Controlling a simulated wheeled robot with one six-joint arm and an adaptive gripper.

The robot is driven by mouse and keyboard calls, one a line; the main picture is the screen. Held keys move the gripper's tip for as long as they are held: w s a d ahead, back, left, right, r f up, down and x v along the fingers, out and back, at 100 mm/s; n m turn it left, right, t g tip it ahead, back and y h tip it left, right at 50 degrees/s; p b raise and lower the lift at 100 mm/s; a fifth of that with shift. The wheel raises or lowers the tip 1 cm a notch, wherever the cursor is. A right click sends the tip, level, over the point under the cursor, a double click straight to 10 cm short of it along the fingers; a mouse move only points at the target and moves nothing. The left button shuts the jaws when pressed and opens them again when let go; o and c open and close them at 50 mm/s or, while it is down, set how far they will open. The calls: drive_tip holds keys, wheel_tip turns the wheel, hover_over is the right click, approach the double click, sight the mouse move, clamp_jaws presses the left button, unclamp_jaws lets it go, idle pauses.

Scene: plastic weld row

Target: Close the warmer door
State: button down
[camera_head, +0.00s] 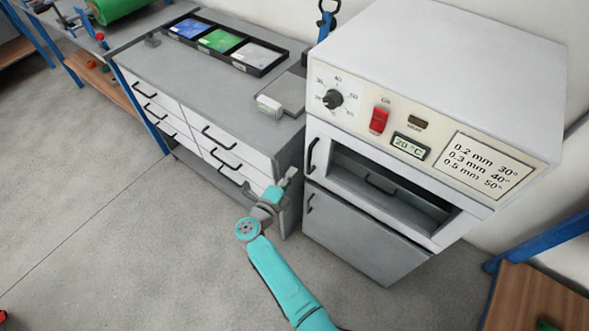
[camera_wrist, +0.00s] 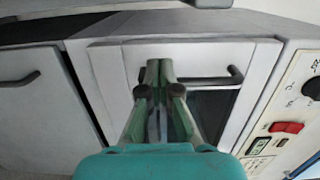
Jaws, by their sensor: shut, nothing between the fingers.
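The warmer (camera_head: 440,60) is a white box with a control panel at the right of the head view. Its door (camera_head: 318,130) is white with a dark window and a black handle (camera_head: 312,155) at its left side. The door lies close to the warmer's front; I cannot tell whether a narrow gap remains. My gripper (camera_head: 289,176) is shut and empty, left of the door's handle side in the head view. In the wrist view, the gripper tips (camera_wrist: 158,64) overlap the door (camera_wrist: 112,75) near its handle (camera_wrist: 234,76); contact is unclear.
A grey cupboard door (camera_head: 350,235) is below the warmer door. A white drawer cabinet (camera_head: 190,115) stands to the left, with a black tray (camera_head: 262,72) on top. Orange-brown benches with blue legs stand at both sides.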

drive_tip(key=v, duration=0.7)
drive_tip(key=shift+a, duration=0.6)
drive_tip(key=shift+s, duration=0.1)
drive_tip(key=s+d+r+n+t+y, duration=0.2)
drive_tip(key=s+d+n+t+y, duration=0.25)
drive_tip(key=s+d+n, duration=0.85)
drive_tip(key=s+d+r+n+g+y, duration=0.1)
drive_tip(key=s+d+r+n, duration=0.2)
drive_tip(key=s, duration=0.7)
drive_tip(key=s+d+r+n+g+y, duration=0.2)
drive_tip(key=s+d+r+n, duration=0.1)
drive_tip(key=s, duration=0.7)
drive_tip(key=s+d+r+n+g+y, duration=0.2)
drive_tip(key=s+r+n, duration=0.3)
drive_tip(key=s, duration=0.6)
drive_tip(key=shift+d+r, duration=0.45)
drive_tip(key=shift+d, duration=0.35)
